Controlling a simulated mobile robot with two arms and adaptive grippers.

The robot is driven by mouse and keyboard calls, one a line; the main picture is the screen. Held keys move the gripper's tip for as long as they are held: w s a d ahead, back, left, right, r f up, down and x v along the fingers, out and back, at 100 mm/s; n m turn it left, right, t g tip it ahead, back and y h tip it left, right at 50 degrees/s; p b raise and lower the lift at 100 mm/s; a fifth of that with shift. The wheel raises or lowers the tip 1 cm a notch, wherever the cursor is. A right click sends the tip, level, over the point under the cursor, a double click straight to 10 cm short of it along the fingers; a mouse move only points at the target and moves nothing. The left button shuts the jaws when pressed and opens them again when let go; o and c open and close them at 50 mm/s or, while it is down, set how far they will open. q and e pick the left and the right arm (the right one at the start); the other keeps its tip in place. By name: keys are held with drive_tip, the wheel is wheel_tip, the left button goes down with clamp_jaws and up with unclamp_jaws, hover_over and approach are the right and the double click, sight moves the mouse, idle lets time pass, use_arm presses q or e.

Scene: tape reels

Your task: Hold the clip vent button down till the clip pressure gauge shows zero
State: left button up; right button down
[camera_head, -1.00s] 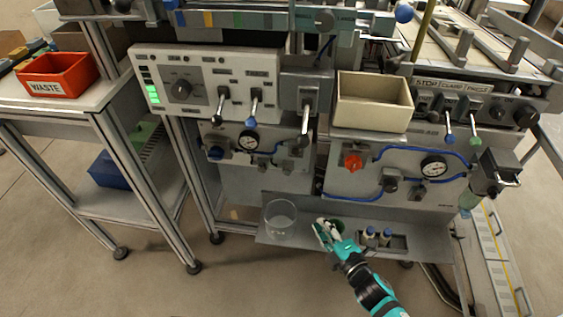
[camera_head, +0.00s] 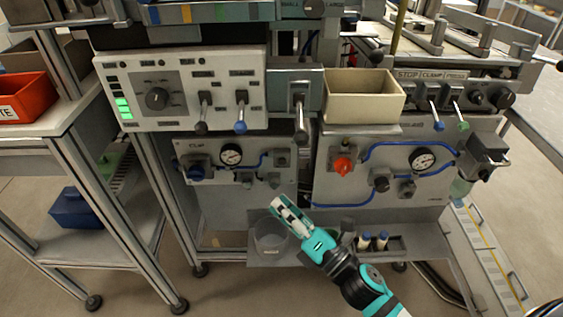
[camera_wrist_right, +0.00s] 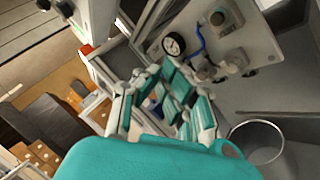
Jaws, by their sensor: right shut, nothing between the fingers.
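The clip panel (camera_head: 235,190) hangs below the white control box and bears a round white-faced clip pressure gauge (camera_head: 231,154). The gauge's needle is too small to read. I cannot tell for sure which is the vent button. The gauge also shows in the right wrist view (camera_wrist_right: 173,45). My right gripper (camera_head: 279,203) is shut and empty, below the panel's right part, apart from the fittings. My left gripper is not in view.
A clear beaker (camera_head: 270,240) stands on the low shelf just below my right gripper. A second panel (camera_head: 330,192) with an orange-red knob (camera_head: 342,165) and its own gauge (camera_head: 422,160) is on the right. Levers (camera_head: 300,125) hang above the clip panel.

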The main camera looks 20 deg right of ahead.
sight(282, 161)
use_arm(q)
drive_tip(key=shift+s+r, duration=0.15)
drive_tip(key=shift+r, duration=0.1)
use_arm(e)
drive_tip(key=w+d, duration=0.2)
drive_tip(key=w, duration=0.6)
drive_tip(key=shift+w+d, duration=0.2)
idle(0.9)
drive_tip(key=shift+w, duration=0.1)
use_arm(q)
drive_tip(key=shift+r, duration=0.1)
use_arm(e)
drive_tip(key=shift+w+d, duration=0.1)
drive_tip(key=shift+w, duration=0.2)
